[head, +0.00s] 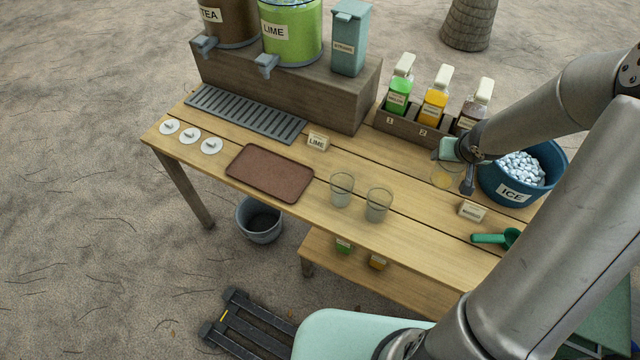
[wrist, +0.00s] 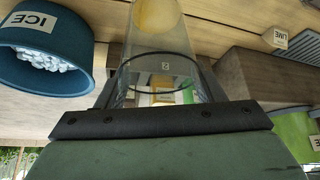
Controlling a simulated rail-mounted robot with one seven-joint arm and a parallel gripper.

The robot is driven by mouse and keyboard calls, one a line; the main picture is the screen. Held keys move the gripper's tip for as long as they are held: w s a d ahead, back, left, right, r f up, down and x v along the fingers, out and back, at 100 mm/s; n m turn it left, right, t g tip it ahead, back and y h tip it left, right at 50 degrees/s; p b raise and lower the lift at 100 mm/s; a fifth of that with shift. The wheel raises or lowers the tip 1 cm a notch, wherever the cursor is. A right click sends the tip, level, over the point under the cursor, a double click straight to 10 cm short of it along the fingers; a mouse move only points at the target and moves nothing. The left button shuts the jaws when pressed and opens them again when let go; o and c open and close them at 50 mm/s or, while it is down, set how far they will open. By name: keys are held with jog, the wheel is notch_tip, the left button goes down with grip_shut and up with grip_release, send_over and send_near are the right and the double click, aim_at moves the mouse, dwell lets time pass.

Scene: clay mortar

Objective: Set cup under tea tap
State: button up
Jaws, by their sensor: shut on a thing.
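The tea dispenser (head: 230,22) is brown, on the raised wooden stand at the upper left of the head view. Its grey tea tap (head: 206,45) sticks out above the slotted drip grate (head: 240,112). My gripper (head: 456,172) is at the right of the table, just left of the ice bucket. It is shut on a clear cup (head: 438,171) with orange-yellow content in its bottom. The cup also shows between the fingers in the wrist view (wrist: 155,45). I cannot tell if it touches the table. Two other clear cups (head: 341,191) (head: 378,206) stand mid-table.
A lime dispenser (head: 291,35) and a straw box (head: 349,40) share the stand. A bottle rack (head: 410,129), the ice bucket (head: 510,197) and a green scoop (head: 492,238) are to the right. A brown tray (head: 269,173) and small signs (head: 318,141) lie mid-table.

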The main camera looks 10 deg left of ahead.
jog(key=shift+s+d+n, duration=0.3)
jog(key=shift+s+d, duration=0.1)
jog(key=shift+s, duration=0.05)
jog(key=shift+s, duration=0.1)
